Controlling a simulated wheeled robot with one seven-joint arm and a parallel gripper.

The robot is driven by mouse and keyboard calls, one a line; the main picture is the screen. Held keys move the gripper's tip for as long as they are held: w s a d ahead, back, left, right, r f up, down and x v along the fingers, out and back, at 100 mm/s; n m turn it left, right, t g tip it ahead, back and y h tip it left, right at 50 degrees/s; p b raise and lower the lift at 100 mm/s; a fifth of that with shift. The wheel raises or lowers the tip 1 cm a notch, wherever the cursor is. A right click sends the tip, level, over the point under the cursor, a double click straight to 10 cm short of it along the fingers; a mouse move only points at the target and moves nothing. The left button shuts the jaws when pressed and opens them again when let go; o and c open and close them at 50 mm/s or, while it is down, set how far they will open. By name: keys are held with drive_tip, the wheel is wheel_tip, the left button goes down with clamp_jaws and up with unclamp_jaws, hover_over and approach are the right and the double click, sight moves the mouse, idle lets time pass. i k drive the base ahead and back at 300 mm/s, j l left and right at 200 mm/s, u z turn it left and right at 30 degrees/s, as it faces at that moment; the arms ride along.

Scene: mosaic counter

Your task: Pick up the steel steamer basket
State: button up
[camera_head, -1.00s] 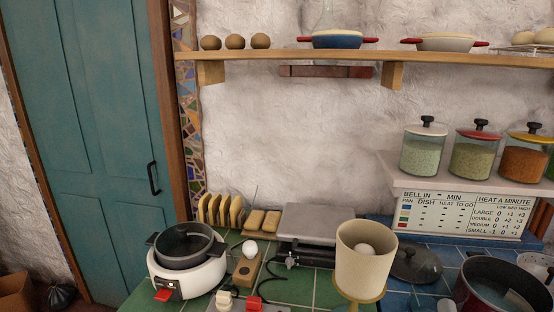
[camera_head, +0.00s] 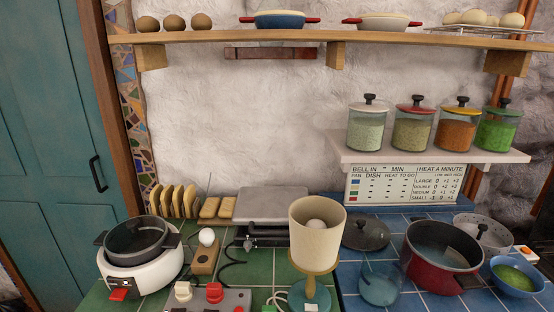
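A pale grey, round basket with small holes in its side (camera_head: 492,236) looks like the steel steamer basket. It stands on the blue tiles at the right of the counter, behind a red pot (camera_head: 442,262). The pot hides part of its front left side. My gripper is not in view.
A blue bowl with green contents (camera_head: 516,278), a clear glass bowl (camera_head: 380,284) and a dark lid (camera_head: 366,234) are near the pot. A lamp (camera_head: 317,238) stands mid-counter; a white cooker (camera_head: 142,270) is at left. A shelf with jars (camera_head: 430,150) hangs above.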

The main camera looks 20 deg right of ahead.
sight(494, 238)
drive_tip(key=z, duration=0.45)
drive_tip(key=i+j+z, duration=0.15)
drive_tip(key=z, duration=0.25)
drive_tip(key=i+j+z, duration=0.2)
drive_tip(key=z, duration=0.2)
drive_tip(key=i+j+z, duration=0.2)
drive_tip(key=z, duration=0.2)
drive_tip(key=i+j, duration=0.1)
drive_tip(key=j, duration=0.25)
drive_tip(key=i+j, duration=0.15)
drive_tip(key=j, duration=0.2)
